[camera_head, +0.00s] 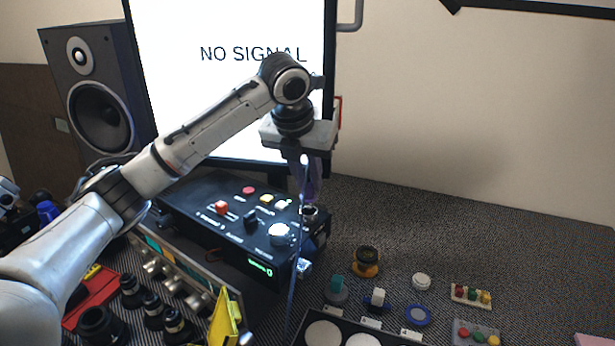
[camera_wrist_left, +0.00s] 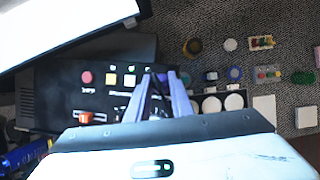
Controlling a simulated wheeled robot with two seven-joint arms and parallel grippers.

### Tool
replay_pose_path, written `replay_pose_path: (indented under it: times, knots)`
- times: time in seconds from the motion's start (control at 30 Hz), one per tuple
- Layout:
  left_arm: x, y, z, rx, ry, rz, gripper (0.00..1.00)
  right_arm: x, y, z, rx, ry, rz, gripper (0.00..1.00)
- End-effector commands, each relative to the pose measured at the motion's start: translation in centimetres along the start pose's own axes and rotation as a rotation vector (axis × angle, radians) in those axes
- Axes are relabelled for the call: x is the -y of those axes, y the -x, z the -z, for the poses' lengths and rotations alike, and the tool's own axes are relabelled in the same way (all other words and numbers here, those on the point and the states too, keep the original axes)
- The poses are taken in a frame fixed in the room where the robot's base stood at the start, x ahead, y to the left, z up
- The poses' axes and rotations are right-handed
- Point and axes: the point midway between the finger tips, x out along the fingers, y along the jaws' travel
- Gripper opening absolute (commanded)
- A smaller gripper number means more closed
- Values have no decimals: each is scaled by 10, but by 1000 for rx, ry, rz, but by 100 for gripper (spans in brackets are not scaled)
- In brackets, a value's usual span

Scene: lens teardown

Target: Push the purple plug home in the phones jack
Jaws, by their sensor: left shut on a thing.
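My left gripper (camera_head: 308,192) points down over the right rear part of a black control box (camera_head: 215,225). It is shut on the purple plug, which is mostly hidden between the fingers. A thin bluish cable (camera_head: 293,290) hangs from the gripper past the box's right side. A round metal socket (camera_head: 310,213) sits just below the fingertips; I cannot read its label or tell how deep the plug sits. In the left wrist view the two fingers (camera_wrist_left: 163,95) stand over the box (camera_wrist_left: 60,95), with a dark gap between them. My right gripper is out of view.
A monitor (camera_head: 235,50) stands close behind the left gripper, beside a speaker (camera_head: 95,90). A red switch (camera_head: 222,208) and a white knob (camera_head: 279,234) stand up from the box.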

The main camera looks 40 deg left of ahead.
Motion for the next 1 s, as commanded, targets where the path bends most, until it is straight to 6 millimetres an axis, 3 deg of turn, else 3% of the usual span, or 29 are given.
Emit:
replay_pose_path:
  times: [1.0]
  knots:
    - [0,-7,3,-1,0,-1,0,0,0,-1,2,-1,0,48]
